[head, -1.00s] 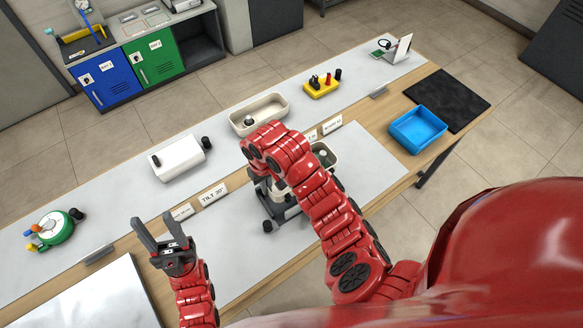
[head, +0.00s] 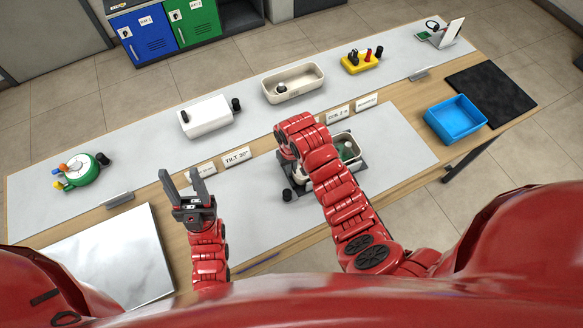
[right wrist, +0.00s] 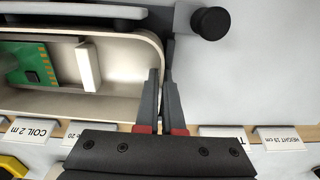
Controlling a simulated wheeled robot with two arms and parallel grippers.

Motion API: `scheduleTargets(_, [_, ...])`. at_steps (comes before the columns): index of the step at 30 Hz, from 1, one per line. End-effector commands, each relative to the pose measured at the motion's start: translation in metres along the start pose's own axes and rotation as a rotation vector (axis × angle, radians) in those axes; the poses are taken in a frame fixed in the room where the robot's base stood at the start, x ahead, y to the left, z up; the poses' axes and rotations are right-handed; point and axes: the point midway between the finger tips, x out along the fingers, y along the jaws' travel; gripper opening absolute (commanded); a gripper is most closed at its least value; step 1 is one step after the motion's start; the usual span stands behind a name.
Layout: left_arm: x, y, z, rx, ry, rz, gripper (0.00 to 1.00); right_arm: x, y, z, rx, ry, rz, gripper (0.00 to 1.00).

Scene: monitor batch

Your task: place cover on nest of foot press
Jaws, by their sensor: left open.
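A cream open shell (head: 345,138) with a green circuit board (right wrist: 30,62) and a white block (right wrist: 88,66) inside stands at the dark foot press (head: 288,194), mostly hidden behind my right arm in the head view. My right gripper (right wrist: 161,70) is at the shell's right end in the right wrist view, with its fingers close together at the wall. I cannot tell whether they clamp it. My right fingertips are hidden in the head view. My left gripper (head: 181,174) is open and empty over the table, left of the press. I cannot tell which part is the cover.
A cream tray (head: 317,78), a white box (head: 206,116), and a yellow holder (head: 360,64) stand along the back. A green device (head: 82,172) is at left. A blue bin (head: 456,118) and a black mat (head: 492,94) are at right. Small label cards (head: 238,157) stand mid-table.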

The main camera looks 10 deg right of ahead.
Motion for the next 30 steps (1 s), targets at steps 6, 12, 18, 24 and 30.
scheduleTargets(6, [-0.005,0.000,0.001,0.000,0.000,0.000,0.50,0.005,0.000,0.000,0.001,0.000,0.000,0.00])
scheduleTargets(12, [-0.003,0.000,0.001,0.000,0.000,0.000,0.50,0.003,0.000,0.000,0.000,0.000,0.000,0.35])
scheduleTargets(18, [-0.003,0.000,0.001,0.000,0.000,0.000,0.50,0.003,0.000,0.000,0.001,-0.001,0.000,0.35])
scheduleTargets(24, [-0.004,0.000,0.001,0.000,0.000,0.000,0.50,-0.004,0.000,-0.001,0.001,0.002,-0.001,0.35])
scheduleTargets(30, [-0.014,0.001,0.002,0.000,0.000,0.000,0.50,-0.032,0.001,-0.001,0.001,0.003,0.001,0.35])
